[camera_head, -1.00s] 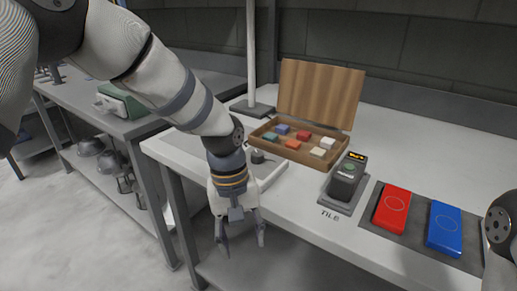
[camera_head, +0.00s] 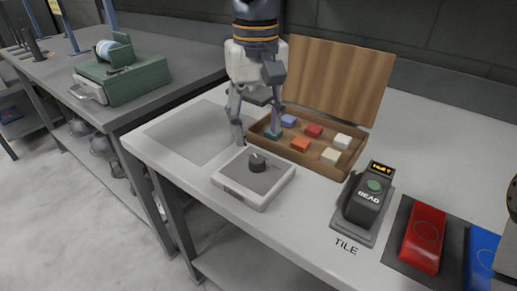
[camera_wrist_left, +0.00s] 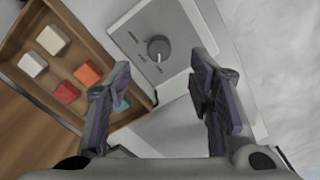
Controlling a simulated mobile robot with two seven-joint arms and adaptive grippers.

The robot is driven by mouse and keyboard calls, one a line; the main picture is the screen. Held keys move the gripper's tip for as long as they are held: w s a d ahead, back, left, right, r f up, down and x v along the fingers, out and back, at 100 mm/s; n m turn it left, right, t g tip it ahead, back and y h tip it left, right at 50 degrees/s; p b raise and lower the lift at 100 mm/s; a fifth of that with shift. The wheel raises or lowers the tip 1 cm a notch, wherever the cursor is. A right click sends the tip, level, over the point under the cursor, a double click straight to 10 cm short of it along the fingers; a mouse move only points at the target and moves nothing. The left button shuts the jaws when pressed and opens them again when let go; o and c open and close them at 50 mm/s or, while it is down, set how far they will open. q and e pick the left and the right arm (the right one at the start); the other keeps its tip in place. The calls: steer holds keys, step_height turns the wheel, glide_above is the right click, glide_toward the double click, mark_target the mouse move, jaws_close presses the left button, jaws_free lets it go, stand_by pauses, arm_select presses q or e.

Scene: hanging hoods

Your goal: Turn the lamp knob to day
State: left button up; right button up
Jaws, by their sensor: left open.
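The lamp knob (camera_head: 257,163) is a dark round dial on a white control box with a grey face (camera_head: 228,179) near the front of the table. In the left wrist view the knob (camera_wrist_left: 158,47) has a pale pointer mark, and small labels on the face (camera_wrist_left: 133,57) are too small to read. My left gripper (camera_head: 257,133) is open and empty, pointing down just behind the knob and above the table. In the left wrist view its fingers (camera_wrist_left: 160,72) are spread apart, with the knob beyond the gap between them. My right gripper does not show.
An open wooden box (camera_head: 347,160) with several coloured blocks stands close behind the control box. A grey mat (camera_head: 185,133) lies flat to the left.

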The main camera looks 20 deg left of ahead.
mark_target(257, 158)
arm_select(q)
step_height(257, 158, down, 8)
steer(key=shift+w+r, duration=0.15)
steer(key=shift+r, duration=0.05)
steer(key=shift+c, duration=0.3)
jaws_close()
